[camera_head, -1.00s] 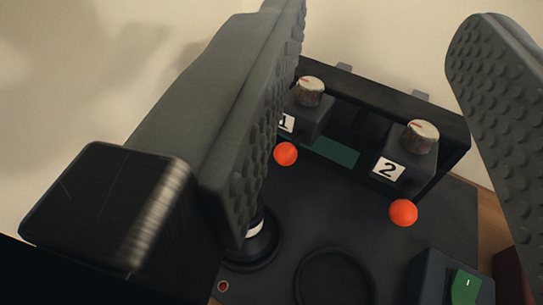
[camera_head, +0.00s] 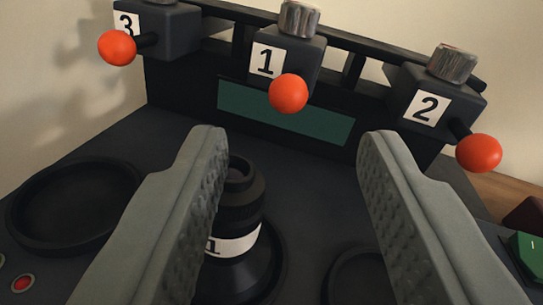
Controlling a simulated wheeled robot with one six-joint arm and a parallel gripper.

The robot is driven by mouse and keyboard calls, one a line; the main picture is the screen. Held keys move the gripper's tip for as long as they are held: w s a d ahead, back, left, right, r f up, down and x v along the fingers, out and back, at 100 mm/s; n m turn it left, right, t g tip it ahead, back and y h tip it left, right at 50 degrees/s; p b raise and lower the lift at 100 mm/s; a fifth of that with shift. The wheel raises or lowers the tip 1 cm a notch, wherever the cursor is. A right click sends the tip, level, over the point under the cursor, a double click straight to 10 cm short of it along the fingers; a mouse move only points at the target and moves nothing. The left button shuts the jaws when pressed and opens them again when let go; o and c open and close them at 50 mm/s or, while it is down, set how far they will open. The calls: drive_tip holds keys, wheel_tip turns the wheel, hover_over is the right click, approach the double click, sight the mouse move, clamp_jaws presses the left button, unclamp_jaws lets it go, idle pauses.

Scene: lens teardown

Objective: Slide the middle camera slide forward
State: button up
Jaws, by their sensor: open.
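The middle camera slide (camera_head: 308,58) is a dark block labelled 1, with a silver knob on top and an orange ball (camera_head: 288,93) at its front. It sits on a black rail between the slide labelled 3 (camera_head: 170,30) at left and the slide labelled 2 (camera_head: 408,84) at right. My gripper (camera_head: 286,140) is open and empty. Its two fingers reach up from the bottom of the picture, and their tips lie lower in the picture than the middle ball, one to each side of it. They do not appear to touch it.
A black lens (camera_head: 240,205) with a white label stands on the dark platform, partly hidden by my left finger. An empty round recess (camera_head: 75,243) lies at left, another at lower right. A green switch (camera_head: 526,247) is at the right edge. A dark green panel (camera_head: 240,104) sits under the rail.

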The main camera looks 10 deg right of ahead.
sight(287, 101)
drive_tip(key=w, duration=0.5)
drive_tip(key=w+d, duration=0.1)
drive_tip(key=w, duration=0.1)
drive_tip(key=shift+w+f, duration=0.2)
drive_tip(key=shift+f, duration=0.1)
clamp_jaws()
